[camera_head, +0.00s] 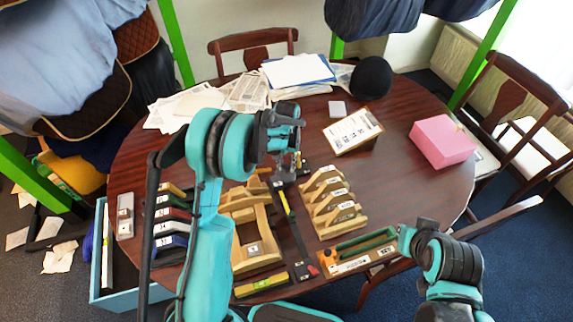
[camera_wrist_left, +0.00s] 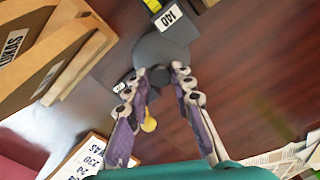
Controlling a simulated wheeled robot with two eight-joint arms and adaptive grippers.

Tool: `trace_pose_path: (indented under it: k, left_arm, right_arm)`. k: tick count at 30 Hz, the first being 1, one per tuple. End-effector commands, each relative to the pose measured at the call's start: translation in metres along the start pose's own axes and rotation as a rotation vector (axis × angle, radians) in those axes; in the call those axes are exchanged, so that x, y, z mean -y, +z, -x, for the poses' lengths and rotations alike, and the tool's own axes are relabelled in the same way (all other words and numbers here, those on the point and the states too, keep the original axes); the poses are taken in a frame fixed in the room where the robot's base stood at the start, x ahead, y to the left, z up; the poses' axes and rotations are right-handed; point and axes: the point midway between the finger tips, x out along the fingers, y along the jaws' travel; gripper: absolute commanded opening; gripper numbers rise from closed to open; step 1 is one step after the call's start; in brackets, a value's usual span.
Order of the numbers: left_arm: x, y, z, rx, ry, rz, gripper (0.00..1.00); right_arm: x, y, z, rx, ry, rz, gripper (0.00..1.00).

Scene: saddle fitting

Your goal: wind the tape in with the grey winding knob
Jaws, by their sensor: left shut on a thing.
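My left gripper (camera_head: 288,160) reaches down over the middle of the table, above a dark device. In the left wrist view its two purple-padded fingers (camera_wrist_left: 158,78) are shut on a dark grey rounded part, which I take to be the winding knob (camera_wrist_left: 158,74). Beyond it is a dark grey body (camera_wrist_left: 168,42) with a white label reading 140. A small yellow piece (camera_wrist_left: 149,124) shows beside the left finger. In the head view a long dark strip with a yellow part (camera_head: 285,203) runs toward the table's front. My right gripper (camera_head: 405,239) is at the front right; its fingers are unclear.
A wooden slotted rack (camera_head: 333,205) stands close on the right, and a wooden saddle-shaped frame (camera_head: 257,245) on the left. A green-topped tray (camera_head: 350,258) is beside my right gripper.

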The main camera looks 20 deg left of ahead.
Motion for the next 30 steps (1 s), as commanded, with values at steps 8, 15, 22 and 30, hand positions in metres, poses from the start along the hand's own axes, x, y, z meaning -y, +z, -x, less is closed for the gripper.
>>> trace_pose_path:
  k: [8,15,22,30]
  left_arm:
    - [0.0,0.0,-0.001,0.0,0.0,-0.158,0.0]
    - [0.0,0.0,-0.001,0.0,0.0,-0.378,0.0]
    - [0.0,0.0,-0.001,0.0,0.0,-0.596,0.0]
    - [0.0,0.0,-0.001,0.0,0.0,-0.853,0.0]
  right_arm:
    - [0.0,0.002,-0.003,0.0,0.0,0.0,0.0]
    - [0.0,0.004,-0.006,0.0,0.0,0.0,0.0]
    - [0.0,0.006,-0.009,0.0,0.0,0.0,0.0]
    - [0.0,0.008,-0.011,0.0,0.0,0.0,0.0]
